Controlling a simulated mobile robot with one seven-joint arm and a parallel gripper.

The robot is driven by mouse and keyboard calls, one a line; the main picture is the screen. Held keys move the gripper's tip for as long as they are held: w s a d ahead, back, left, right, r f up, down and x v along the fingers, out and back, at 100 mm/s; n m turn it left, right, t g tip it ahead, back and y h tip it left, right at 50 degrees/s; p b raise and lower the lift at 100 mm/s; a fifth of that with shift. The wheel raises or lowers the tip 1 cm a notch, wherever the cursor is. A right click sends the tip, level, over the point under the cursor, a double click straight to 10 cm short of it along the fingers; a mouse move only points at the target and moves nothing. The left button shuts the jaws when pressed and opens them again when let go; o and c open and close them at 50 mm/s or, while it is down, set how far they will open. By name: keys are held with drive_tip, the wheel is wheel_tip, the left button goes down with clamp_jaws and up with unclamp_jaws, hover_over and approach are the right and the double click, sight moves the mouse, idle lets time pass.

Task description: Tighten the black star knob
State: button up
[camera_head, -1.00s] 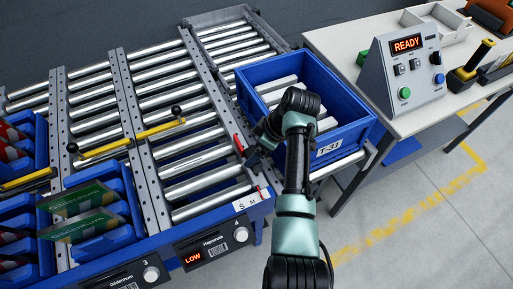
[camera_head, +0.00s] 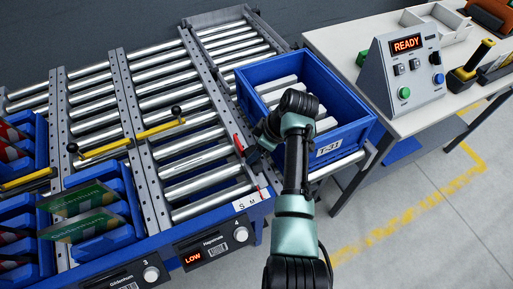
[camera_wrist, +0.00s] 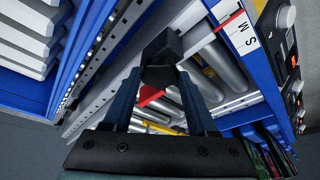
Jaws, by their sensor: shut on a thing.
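The black star knob (camera_wrist: 160,76) shows as a dark, many-sided shape between my fingertips in the wrist view. My gripper (camera_wrist: 160,84) is shut on it, with one dark finger on each side. In the head view my gripper (camera_head: 252,153) is at the conveyor's right side rail, beside the blue tote. There the knob is hidden or too dark to tell from my fingers. A red pointer (camera_wrist: 150,95) lies just beyond the knob, and it also shows in the head view (camera_head: 238,143). A white size label (camera_head: 247,202) marked S and M is on the rail's near end.
A blue tote (camera_head: 344,137) with pale bars stands right of the rail. A yellow bar (camera_head: 130,138) with black end knobs crosses the rollers. A control box (camera_head: 406,70) reading READY sits on the right-hand table. A display below the rollers reads LOW (camera_head: 193,258).

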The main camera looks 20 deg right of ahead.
drive_tip(key=shift+r+m+p, duration=0.1)
drive_tip(key=shift+m+p, duration=0.2)
drive_tip(key=m+p, duration=0.1)
drive_tip(key=m+h+p, duration=0.1)
drive_tip(key=m+p, duration=0.1)
drive_tip(key=shift+s+a+r+m+t, duration=0.1)
drive_tip(key=shift+a+m+t, duration=0.2)
drive_tip(key=shift+t, duration=0.1)
drive_tip(key=m+h+p, duration=0.2)
drive_tip(key=m, duration=0.2)
drive_tip(key=shift+a+m, duration=0.1)
drive_tip(key=shift+m, duration=0.2)
drive_tip(key=o, duration=1.4)
drive_tip(key=shift+f, duration=0.2)
drive_tip(key=shift+c, duration=0.2)
drive_tip(key=shift+r, duration=0.1)
drive_tip(key=v, duration=1.3)
drive_tip(key=shift+s+a, duration=0.15)
drive_tip(key=shift+a, duration=0.1)
